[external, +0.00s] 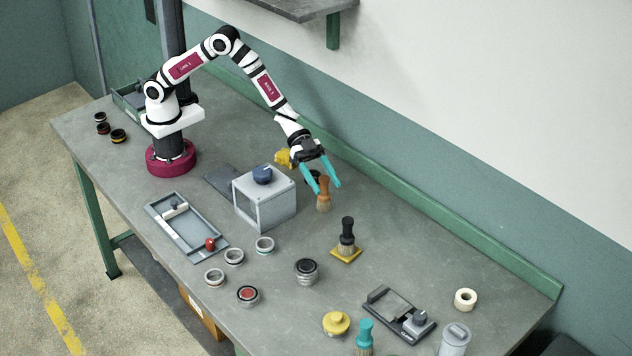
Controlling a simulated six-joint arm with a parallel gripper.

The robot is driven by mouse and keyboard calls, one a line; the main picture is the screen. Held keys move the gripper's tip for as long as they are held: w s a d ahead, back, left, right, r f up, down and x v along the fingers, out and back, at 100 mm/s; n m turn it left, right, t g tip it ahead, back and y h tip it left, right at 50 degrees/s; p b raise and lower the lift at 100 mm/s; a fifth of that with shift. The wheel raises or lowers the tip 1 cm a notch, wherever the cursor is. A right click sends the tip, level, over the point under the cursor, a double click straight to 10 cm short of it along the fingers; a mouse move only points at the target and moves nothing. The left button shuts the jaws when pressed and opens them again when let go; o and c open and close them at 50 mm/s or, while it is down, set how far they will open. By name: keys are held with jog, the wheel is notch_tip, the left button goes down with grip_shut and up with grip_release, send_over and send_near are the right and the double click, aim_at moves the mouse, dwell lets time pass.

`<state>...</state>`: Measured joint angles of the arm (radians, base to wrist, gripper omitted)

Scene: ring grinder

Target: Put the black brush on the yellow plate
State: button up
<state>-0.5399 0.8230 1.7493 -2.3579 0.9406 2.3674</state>
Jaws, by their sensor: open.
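The black brush (347,233) stands upright, bristles down, on the small square yellow plate (346,254) in the middle of the table. Its bristles appear to rest on the plate. My gripper (322,188) has teal fingers, points down and is open. It is up and to the left of the black brush in the picture, apart from it. A brown-handled brush (323,194) stands upright between or just behind the fingers; I cannot tell whether they touch it.
A grey box with a dark blue knob (262,175) stands left of my gripper. Several rings, a tray (187,228), a yellow knob (336,323), a teal brush (364,335), a grey device (399,313) and a tape roll (465,299) lie around.

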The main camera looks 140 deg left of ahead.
jog(key=s+d+r+m+g+h, duration=0.25)
jog(key=s+d+r, duration=0.25)
jog(key=d, duration=0.4)
jog(key=s+d+r+m+g+h, duration=0.2)
jog(key=s+d+r+g+h, duration=0.15)
jog(key=s+d, duration=0.45)
jog(key=s+d+r+g, duration=0.2)
jog(key=s+d+g, duration=0.2)
jog(key=s+d, duration=0.45)
jog(key=s+a+f+g+y, duration=0.1)
jog(key=s+g+y, duration=0.2)
jog(key=s, duration=0.7)
jog(key=s+a+f+n+y, duration=0.1)
jog(key=s+a+y, duration=0.6)
jog(key=s+a, duration=0.3)
jog(key=shift+s+a+f, duration=0.15)
jog(key=shift+s+a, duration=0.15)
jog(key=shift+s, duration=0.6)
